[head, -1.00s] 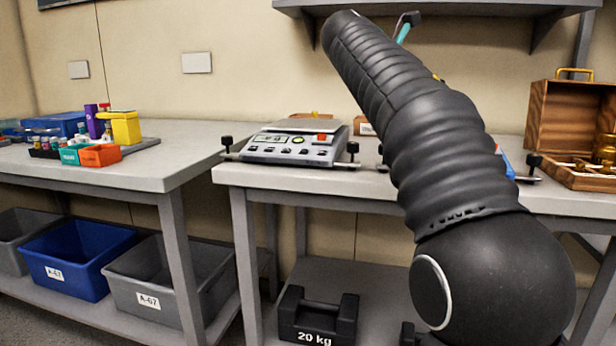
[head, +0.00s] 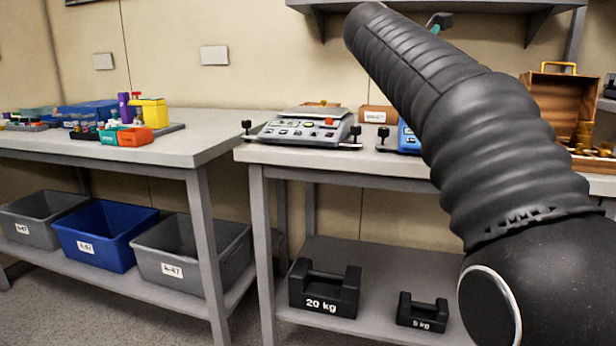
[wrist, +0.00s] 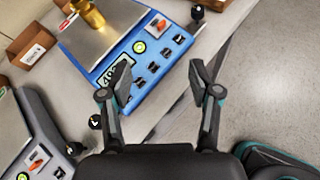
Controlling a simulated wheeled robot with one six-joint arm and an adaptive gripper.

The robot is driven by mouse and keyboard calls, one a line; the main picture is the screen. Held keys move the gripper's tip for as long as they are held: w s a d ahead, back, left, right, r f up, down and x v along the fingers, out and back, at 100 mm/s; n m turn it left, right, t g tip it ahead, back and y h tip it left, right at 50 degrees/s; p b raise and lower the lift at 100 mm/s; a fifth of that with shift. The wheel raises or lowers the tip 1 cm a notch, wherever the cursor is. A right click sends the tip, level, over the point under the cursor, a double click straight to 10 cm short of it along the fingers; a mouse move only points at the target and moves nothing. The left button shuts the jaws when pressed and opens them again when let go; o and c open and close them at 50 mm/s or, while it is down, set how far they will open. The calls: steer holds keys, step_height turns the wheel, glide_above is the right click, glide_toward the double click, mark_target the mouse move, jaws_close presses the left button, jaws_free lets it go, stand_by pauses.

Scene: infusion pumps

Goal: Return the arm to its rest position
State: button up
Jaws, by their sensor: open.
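My arm (head: 485,130) is black and ribbed and rises from the lower right to the upper middle of the head view. My gripper (wrist: 160,72) is open in the wrist view, with two dark, teal-edged fingers apart and nothing between them. It is above the front edge of a blue scale (wrist: 125,50), which has a display, buttons and a metal plate. In the head view only a small dark and teal part of the gripper shows behind the arm's top end; its fingertips cannot be made out.
A brass weight (wrist: 90,14) stands on the blue scale's plate. A grey scale (head: 305,128) is to its left on the bench. A wooden case (head: 555,110) is at the right. A shelf (head: 480,8) hangs above. Heavy black weights (head: 325,290) and bins (head: 105,235) are below.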

steer(key=s+a+f+m+y+p, duration=0.1)
steer(key=s+a+f+m+y, duration=0.2)
steer(key=s+f+m, duration=0.4)
steer(key=s+a+f+m+y+p, duration=0.1)
steer(key=s+a+f+m+y, duration=0.2)
steer(key=s+f+m, duration=0.4)
steer(key=s+a+f+m+g+y+p, duration=0.1)
steer(key=s+f+m, duration=0.7)
steer(key=s+f, duration=0.9)
steer(key=a+f+y+p, duration=0.1)
steer(key=a+y, duration=0.1)
steer(key=y, duration=0.1)
steer(key=shift+s+a+f+y, duration=0.15)
steer(key=shift+a+y, duration=0.15)
steer(key=shift+a, duration=0.1)
